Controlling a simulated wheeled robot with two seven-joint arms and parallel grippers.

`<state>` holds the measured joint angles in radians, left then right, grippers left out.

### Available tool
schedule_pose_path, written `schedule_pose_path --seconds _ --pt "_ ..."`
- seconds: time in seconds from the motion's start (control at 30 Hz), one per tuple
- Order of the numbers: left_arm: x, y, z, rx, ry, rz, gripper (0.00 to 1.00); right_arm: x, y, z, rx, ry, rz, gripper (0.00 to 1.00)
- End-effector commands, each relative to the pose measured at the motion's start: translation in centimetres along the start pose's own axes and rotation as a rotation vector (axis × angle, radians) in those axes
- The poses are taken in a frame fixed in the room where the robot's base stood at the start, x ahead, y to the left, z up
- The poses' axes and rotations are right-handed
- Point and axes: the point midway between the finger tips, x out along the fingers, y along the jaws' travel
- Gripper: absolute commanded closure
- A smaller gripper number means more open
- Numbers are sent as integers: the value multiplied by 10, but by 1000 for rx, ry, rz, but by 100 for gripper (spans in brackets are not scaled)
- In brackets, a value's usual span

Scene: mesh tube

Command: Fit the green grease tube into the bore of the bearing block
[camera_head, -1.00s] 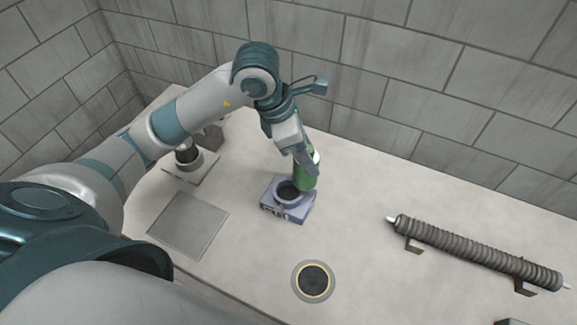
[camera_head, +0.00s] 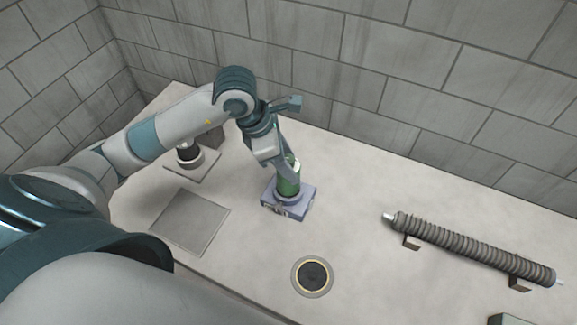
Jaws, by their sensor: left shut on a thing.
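The green grease tube (camera_head: 289,184) is upright in my left gripper (camera_head: 290,170), which is shut on it. The tube's lower end is at the ring of the bearing block (camera_head: 300,208), a small purple-blue block on the table. The tube covers the bore from this view, so I cannot tell how far it is inside. The gripper fingers are partly hidden behind the wrist and the tube. My right gripper is not in view.
A square grey plate (camera_head: 191,222) lies left of the block. A dark cylinder on a base (camera_head: 190,156) stands behind it. A round dark-centred disc (camera_head: 313,276) lies in front. A ribbed rod (camera_head: 470,248) rests on brackets at right. A wall closes the back.

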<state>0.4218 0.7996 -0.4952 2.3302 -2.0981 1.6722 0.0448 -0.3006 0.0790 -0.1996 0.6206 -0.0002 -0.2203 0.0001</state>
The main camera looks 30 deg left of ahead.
Motion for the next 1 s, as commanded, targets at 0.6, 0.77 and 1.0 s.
schedule_pose_path --seconds 0.6,0.77,1.0 --pt "24 0 -10 1 -1 1 100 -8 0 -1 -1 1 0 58" --pt "25 0 -11 1 0 1 44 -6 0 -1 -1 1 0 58" --pt "25 0 -11 1 0 0 37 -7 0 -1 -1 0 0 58"
